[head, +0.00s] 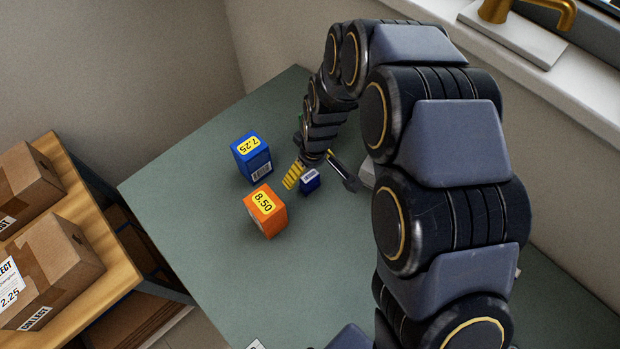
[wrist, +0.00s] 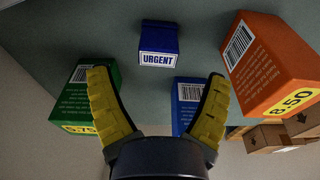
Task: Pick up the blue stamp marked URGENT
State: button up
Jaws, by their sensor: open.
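The small blue stamp (head: 309,181) stands on the green-grey table. In the wrist view, the stamp (wrist: 158,42) shows a white label reading URGENT. My gripper (head: 320,186) is open, with its yellow-padded fingers spread around empty space. In the wrist view, the stamp is beyond the fingertips of my gripper (wrist: 157,75), roughly centred between them. Nothing is held. I cannot tell the exact gap between fingers and stamp.
An orange box marked 8.50 (head: 266,212) and a blue box marked 7.25 (head: 251,158) stand left of the stamp. A green box (wrist: 82,98) shows in the wrist view, mostly hidden in the head view. Cartons (head: 52,275) sit on a wooden shelf (head: 100,262). The front-left tabletop is clear.

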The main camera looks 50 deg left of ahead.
aim_at(310, 176)
notch_tip(310, 176, down, 5)
jog(key=shift+w+r, duration=0.15)
jog(key=shift+r, duration=0.05)
jog(key=c, duration=1.2)
jog(key=shift+r, duration=0.1)
